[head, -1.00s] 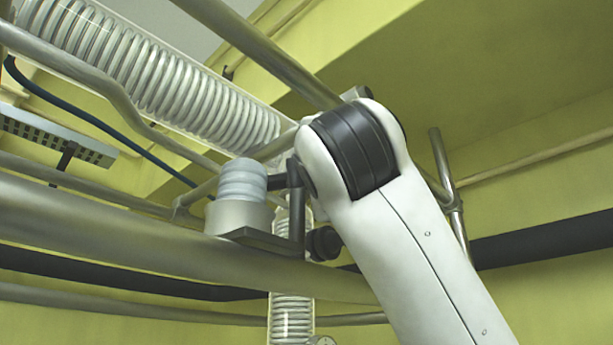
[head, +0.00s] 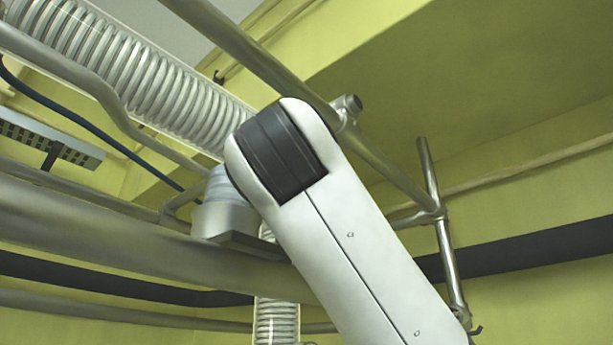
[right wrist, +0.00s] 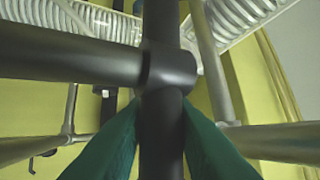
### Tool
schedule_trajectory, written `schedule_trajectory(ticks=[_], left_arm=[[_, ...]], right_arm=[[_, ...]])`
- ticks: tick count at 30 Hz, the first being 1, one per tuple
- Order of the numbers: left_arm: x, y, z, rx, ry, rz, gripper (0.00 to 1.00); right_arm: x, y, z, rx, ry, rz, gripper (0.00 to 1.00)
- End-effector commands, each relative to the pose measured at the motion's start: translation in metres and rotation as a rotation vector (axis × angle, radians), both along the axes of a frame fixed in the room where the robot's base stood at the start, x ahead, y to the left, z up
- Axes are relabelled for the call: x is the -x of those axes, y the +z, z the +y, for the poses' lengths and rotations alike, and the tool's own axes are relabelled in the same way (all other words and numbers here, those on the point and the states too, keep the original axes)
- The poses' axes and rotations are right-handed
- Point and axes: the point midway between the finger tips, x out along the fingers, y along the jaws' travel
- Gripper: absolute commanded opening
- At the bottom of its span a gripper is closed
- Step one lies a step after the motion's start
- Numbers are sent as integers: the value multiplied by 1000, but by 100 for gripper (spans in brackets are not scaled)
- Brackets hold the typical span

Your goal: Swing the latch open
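The latch shows in the right wrist view as a dark vertical bar (right wrist: 160,130) joined to a thick dark horizontal bar that comes in from the left. The green fingers of my right gripper (right wrist: 160,108) lie one on each side of the vertical bar, just below the joint, and appear to press on it. In the head view my white right arm covers the latch and my right gripper. A pale ribbed cylinder on a grey base (head: 222,219) shows beside the arm, with part of a dark plate (head: 256,246) under it. My left gripper is not in view.
A thick metal pipe (head: 110,235) runs below the cylinder. A diagonal metal rail (head: 245,50) passes close above my arm. A glass coil tube (head: 150,80) is at upper left, and an upright metal post (head: 445,245) stands to the right.

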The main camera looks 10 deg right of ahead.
Motion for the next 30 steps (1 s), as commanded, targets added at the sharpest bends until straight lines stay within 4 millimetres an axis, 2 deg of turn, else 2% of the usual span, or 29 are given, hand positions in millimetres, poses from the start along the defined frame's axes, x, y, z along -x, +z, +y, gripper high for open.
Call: schedule_trajectory(ticks=[1,3,4,14,17,24,30], left_arm=[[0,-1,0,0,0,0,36],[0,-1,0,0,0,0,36],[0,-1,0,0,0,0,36],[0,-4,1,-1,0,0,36],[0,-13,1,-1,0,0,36],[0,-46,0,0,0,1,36],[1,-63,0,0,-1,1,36]], right_arm=[[-2,-4,2,3,3,9,30],[-2,-3,2,2,2,7,41],[-2,-3,2,2,2,6,43],[3,-3,2,0,1,0,43],[12,-11,6,1,2,-1,43],[55,-34,22,1,4,-2,43],[86,-48,34,2,2,0,43]])
